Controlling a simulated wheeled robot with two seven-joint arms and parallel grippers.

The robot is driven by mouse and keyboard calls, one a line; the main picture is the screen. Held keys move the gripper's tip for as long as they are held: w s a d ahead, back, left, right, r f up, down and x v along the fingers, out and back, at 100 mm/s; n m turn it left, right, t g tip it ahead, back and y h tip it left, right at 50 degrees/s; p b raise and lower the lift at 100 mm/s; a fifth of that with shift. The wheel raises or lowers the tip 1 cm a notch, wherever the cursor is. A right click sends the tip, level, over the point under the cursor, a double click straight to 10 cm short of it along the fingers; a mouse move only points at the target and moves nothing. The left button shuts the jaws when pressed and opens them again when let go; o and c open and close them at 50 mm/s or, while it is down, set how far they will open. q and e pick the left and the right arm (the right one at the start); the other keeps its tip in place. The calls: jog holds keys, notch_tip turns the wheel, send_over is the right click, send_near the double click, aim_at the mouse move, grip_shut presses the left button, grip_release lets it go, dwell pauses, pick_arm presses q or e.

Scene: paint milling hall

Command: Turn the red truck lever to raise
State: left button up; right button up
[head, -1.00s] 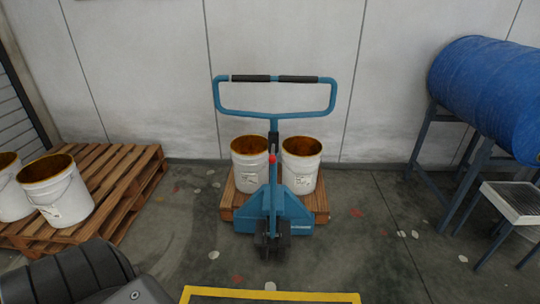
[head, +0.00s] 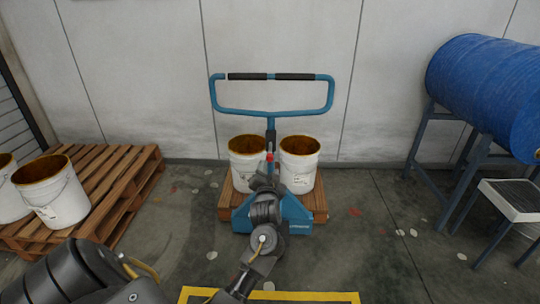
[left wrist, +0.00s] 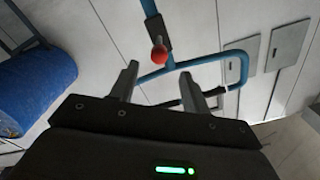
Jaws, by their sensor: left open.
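The blue pallet truck (head: 304,218) stands by the wall, its looped handle (head: 272,113) upright. The lever's red knob (head: 269,157) shows on the truck's column; the knob is also in the left wrist view (left wrist: 158,54), beyond and between my fingertips. My left gripper (head: 264,180) is in front of the column, just below the knob in the head view. In the left wrist view its two fingers (left wrist: 160,82) are apart with nothing between them. Whether they touch the lever cannot be told. My arm hides the truck's lower column and wheel. My right gripper is not in view.
Two white buckets (head: 247,160) (head: 299,170) stand on the truck's wooden pallet (head: 320,205). Another pallet (head: 122,180) with buckets is at left. A blue drum (head: 485,90) on a stand is at right.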

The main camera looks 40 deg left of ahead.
aim_at(270, 152)
pick_arm(q)
jog(key=x, duration=1)
jog(key=shift+w+a+f, duration=0.1)
jog(key=shift+w+a, duration=0.1)
jog(key=shift+w, duration=0.15)
grip_shut()
